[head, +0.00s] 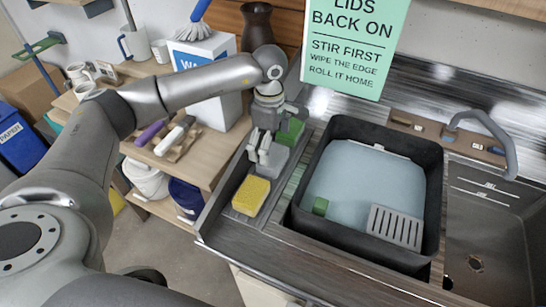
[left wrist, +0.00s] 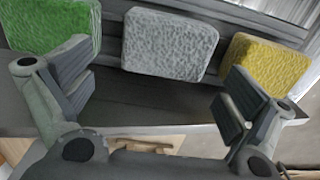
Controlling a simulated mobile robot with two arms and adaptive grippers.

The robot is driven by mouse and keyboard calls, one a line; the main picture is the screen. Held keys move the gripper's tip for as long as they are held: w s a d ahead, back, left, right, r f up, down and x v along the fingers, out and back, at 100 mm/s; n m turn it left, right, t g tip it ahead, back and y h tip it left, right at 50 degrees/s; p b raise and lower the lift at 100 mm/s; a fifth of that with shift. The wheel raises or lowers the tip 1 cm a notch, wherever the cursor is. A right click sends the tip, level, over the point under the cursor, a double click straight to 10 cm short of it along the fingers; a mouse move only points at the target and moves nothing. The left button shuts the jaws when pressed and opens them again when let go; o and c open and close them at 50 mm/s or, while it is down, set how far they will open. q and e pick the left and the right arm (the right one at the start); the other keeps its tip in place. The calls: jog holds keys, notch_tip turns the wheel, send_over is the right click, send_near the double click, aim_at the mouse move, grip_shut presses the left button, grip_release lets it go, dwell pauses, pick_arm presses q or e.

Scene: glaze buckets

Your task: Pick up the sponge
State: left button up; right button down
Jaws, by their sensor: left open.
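Three sponges lie in a row on a narrow metal ledge left of the tub: a yellow sponge (head: 251,195) nearest the front, a grey sponge (head: 272,161) in the middle and a green sponge (head: 291,131) at the back. My left gripper (head: 259,152) is open and empty beside the grey sponge, partly covering it in the head view. In the left wrist view, the grey sponge (left wrist: 168,45) sits beyond the gap between the open fingers (left wrist: 155,92), with the green sponge (left wrist: 50,25) left and the yellow sponge (left wrist: 268,62) right. My right gripper is not in view.
A sink (head: 500,225) and faucet (head: 485,120) are farther right. A wooden shelf (head: 215,160) stands left.

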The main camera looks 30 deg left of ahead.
aim_at(273, 160)
pick_arm(q)
jog(key=f, duration=0.1)
jog(key=f+p, duration=0.1)
jog(key=f, duration=0.1)
jog(key=shift+s+d+f+p, duration=0.1)
jog(key=shift+s+f+p, duration=0.2)
jog(key=shift+p, duration=0.1)
jog(key=shift+f, duration=0.5)
jog(key=c, duration=0.7)
